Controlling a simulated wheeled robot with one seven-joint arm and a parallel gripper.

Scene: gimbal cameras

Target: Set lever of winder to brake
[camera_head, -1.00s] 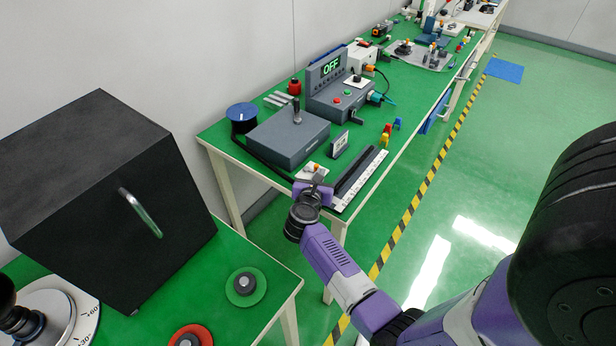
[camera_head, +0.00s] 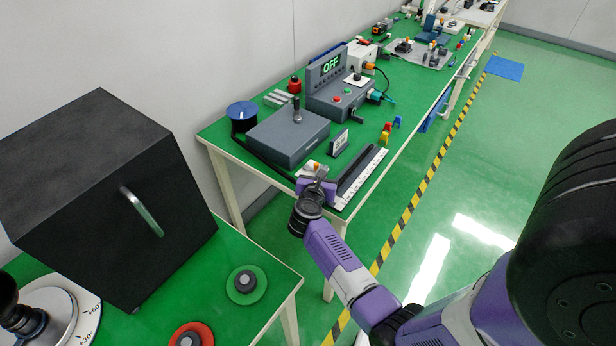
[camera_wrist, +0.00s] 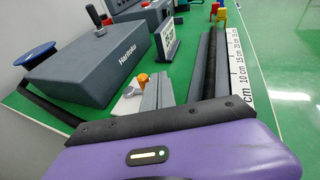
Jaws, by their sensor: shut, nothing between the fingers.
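My gripper (camera_head: 322,172) is shut and empty at the table's near edge, in front of the box and apart from the lever. Its grey fingers (camera_wrist: 155,90) show in the wrist view. I cannot read any brake mark.
A small sign (camera_head: 339,142) stands right of the box. A dark rail (camera_head: 358,170) and a white ruler (camera_head: 366,176) lie beside my gripper. A control box (camera_head: 340,100) with an "OFF" display stands behind. A black cabinet (camera_head: 80,190) fills the near left table.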

